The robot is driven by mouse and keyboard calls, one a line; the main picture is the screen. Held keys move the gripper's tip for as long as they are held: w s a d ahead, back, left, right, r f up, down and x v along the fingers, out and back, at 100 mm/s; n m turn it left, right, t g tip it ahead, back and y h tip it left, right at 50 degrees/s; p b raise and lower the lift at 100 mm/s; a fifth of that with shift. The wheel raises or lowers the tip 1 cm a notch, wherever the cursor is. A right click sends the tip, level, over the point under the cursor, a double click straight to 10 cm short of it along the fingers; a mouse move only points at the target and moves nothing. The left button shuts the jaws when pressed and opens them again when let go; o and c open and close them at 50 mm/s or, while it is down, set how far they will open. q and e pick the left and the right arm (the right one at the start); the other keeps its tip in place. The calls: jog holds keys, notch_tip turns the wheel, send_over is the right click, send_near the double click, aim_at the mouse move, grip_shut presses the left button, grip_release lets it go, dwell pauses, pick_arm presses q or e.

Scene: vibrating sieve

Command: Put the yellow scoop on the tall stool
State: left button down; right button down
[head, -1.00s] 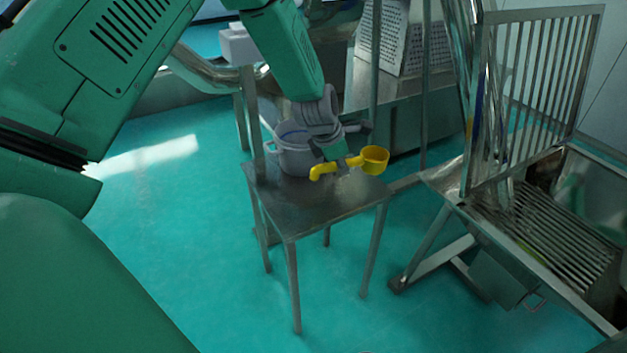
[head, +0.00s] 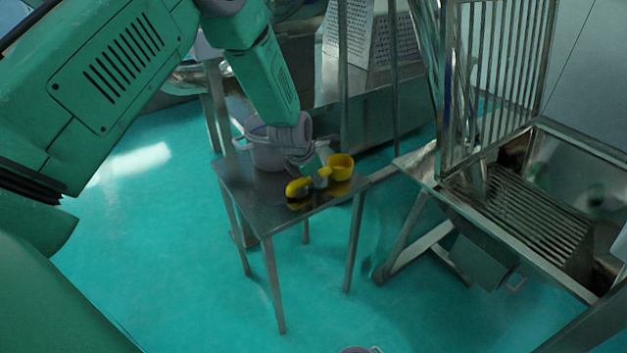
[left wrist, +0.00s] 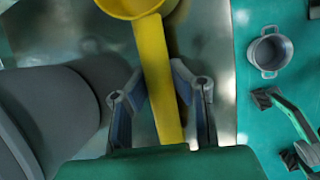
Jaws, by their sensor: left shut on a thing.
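The yellow scoop (head: 341,166) is over the right part of the metal stool top (head: 240,181) in the head view. My left gripper (head: 319,178) is shut on its handle, with the cup toward the back right. A yellow reflection shows just below the scoop on the stool top; I cannot tell whether they touch. In the left wrist view, the scoop's handle (left wrist: 158,75) runs between the two fingers of my left gripper (left wrist: 160,90), and its cup is cut off at the top edge. My right gripper is not in view.
A grey pot (head: 268,154) stands on the stool behind my left gripper. Another grey pot (left wrist: 270,52) is on the green floor. A metal sieve machine with a barred guard (head: 500,80) stands at the right. The stool's front part is clear.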

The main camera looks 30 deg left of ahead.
pick_arm(q)
jog(key=shift+r, duration=0.1)
jog(key=c, duration=1.5)
grip_release()
